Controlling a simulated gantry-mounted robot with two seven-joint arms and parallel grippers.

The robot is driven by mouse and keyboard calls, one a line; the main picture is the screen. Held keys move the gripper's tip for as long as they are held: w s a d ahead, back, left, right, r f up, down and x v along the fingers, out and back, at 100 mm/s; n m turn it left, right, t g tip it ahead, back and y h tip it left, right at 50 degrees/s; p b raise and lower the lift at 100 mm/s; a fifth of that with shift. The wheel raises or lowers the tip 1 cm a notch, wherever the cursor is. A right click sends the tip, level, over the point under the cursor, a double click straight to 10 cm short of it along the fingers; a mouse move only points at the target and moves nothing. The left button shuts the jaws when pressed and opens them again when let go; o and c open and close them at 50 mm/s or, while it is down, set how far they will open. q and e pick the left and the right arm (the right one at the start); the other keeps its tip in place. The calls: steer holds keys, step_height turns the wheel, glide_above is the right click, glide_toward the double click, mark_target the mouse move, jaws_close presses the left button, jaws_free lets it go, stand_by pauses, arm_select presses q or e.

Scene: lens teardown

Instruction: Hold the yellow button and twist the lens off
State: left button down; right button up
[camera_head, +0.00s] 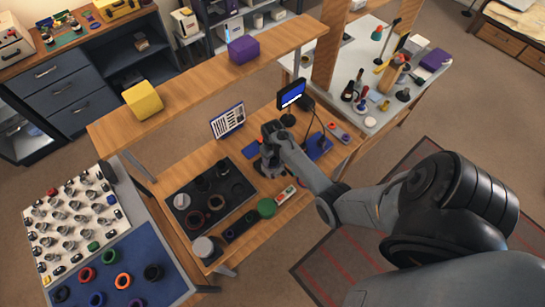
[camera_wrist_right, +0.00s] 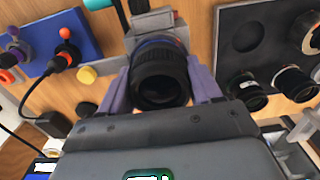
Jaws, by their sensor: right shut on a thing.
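In the right wrist view, my right gripper (camera_wrist_right: 161,88) has its two fingers against the sides of a black, round lens (camera_wrist_right: 160,62), with its open end facing the camera. A blue band runs around the lens near its far end, where it meets a grey block (camera_wrist_right: 155,22). A yellow button (camera_wrist_right: 86,75) shows to the left of the lens, apart from the fingers. In the head view, my right gripper (camera_head: 268,160) is over the workbench, and the lens is too small or hidden to make out. My left gripper is in neither view.
A black tray (camera_head: 240,190) with round parts lies left of the gripper on the wooden bench (camera_head: 172,172). A small screen (camera_head: 291,94) stands behind. In the wrist view, a blue plate (camera_wrist_right: 88,40) with joystick-like parts lies left.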

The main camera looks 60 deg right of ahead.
stand_by(0.3)
steer(key=o, duration=1.3)
steer(key=shift+r, duration=0.1)
step_height(320, 180, up, 11)
steer(key=shift+f, duration=0.15)
